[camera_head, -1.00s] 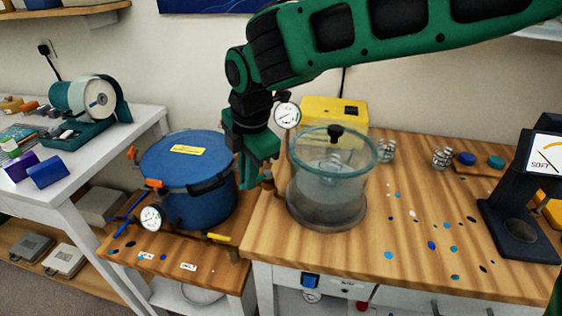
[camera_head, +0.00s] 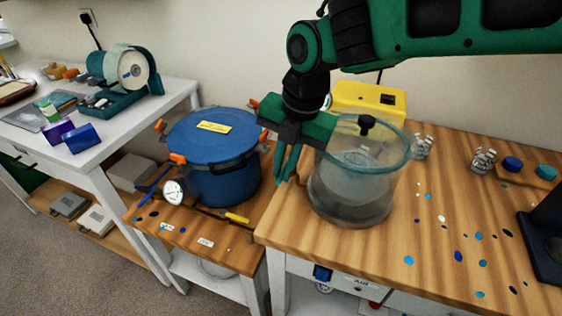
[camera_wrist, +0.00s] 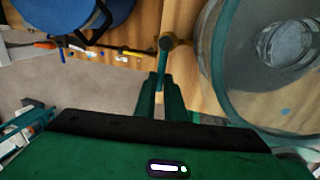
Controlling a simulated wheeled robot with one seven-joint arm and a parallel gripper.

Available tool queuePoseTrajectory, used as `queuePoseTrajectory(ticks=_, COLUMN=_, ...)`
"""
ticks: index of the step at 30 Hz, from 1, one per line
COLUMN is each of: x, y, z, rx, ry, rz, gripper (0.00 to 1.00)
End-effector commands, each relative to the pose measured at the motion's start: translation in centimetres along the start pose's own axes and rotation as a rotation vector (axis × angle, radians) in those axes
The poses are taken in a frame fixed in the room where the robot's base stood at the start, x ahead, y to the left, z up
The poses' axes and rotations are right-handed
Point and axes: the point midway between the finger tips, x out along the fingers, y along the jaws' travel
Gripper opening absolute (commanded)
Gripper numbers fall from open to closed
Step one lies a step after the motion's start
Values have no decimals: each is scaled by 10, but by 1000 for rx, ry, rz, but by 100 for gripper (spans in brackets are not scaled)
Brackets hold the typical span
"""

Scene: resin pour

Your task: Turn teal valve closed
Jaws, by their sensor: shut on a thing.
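The teal valve shows in the wrist view as a thin teal lever (camera_wrist: 163,56) on a brass body (camera_wrist: 174,40), beside the glass chamber. The lever points toward my gripper. My gripper (camera_wrist: 160,90) is shut on the lever, with a finger on each side of it. In the head view my gripper (camera_head: 285,178) points down at the left of the glass chamber, near the bench's left edge. The valve is mostly hidden behind the fingers there.
The clear vacuum chamber (camera_head: 352,185) stands close right of my gripper, with a yellow pump (camera_head: 368,98) behind it. A blue pressure pot (camera_head: 218,165) stands left on a lower bench with a gauge (camera_head: 173,191).

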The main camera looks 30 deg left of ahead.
Motion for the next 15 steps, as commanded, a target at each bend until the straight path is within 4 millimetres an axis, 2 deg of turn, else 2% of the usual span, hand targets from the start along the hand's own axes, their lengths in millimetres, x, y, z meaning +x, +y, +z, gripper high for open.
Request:
queuePoseTrajectory(ticks=1, x=-5, y=-1, z=8, rx=5, ry=-13, rz=7, gripper=0)
queuePoseTrajectory(ticks=15, x=-4, y=-1, z=7, rx=-21, ry=-6, rz=6, gripper=0)
